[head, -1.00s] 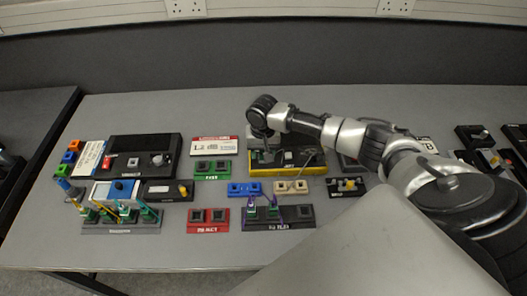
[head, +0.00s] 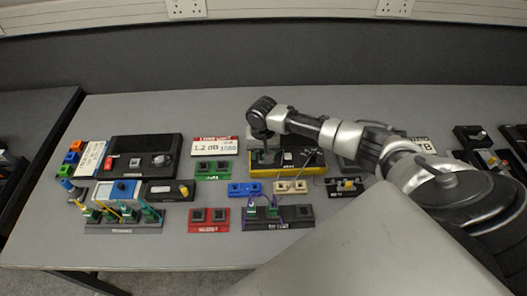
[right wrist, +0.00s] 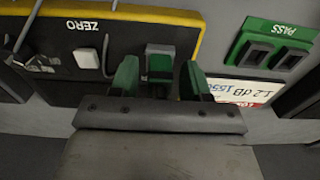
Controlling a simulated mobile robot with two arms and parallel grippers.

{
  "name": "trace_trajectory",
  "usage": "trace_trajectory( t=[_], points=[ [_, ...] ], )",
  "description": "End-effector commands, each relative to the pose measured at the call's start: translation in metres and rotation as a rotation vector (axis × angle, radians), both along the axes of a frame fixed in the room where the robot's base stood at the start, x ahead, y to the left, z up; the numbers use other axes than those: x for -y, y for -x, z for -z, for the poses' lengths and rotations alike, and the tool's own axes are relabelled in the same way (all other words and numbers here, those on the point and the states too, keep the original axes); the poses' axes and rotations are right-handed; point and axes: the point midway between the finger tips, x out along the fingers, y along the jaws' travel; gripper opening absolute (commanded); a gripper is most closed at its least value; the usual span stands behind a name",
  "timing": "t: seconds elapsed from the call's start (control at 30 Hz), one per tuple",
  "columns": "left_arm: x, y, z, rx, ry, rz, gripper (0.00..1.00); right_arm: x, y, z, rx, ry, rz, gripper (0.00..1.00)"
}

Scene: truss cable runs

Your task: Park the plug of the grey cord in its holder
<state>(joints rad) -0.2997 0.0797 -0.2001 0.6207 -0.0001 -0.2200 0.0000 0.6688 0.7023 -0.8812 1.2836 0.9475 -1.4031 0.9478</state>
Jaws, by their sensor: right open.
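My right gripper (head: 258,140) is over the back left part of the black unit with a yellow front edge (head: 288,169). In the right wrist view its two green-tipped fingers (right wrist: 160,82) are open, one on each side of a small grey and dark green plug-like block (right wrist: 160,60). They look apart from it; how deep they reach is unclear. A thin pale grey cord (right wrist: 105,52) runs across the unit beside the left finger. A pale line, probably this cord, also shows in the head view (head: 309,160). I cannot tell which piece is its holder. My left gripper is not in view.
A white label card (head: 216,149) and a green two-socket PASS block (head: 212,168) stand left of the unit. Blue (head: 244,189) and cream (head: 291,187) blocks sit in front. A row of cords (head: 124,216) stands at the front left.

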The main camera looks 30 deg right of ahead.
Motion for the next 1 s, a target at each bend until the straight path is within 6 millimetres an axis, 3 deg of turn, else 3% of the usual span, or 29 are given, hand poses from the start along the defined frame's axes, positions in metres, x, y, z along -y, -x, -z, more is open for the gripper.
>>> trace_trajectory(
  t=[0.07, 0.4, 1.0],
  points=[
    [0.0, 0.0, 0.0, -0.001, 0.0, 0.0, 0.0, 0.0, 0.0, 0.0, 0.0, 0.0, 0.0, 0.47],
    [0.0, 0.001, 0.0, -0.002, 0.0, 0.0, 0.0, 0.0, 0.0, 0.0, -0.001, -0.001, 0.0, 0.0],
    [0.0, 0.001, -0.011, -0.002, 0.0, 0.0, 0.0, 0.0, 0.0, -0.009, 0.0, 0.0, 0.0, 0.0]
  ],
)
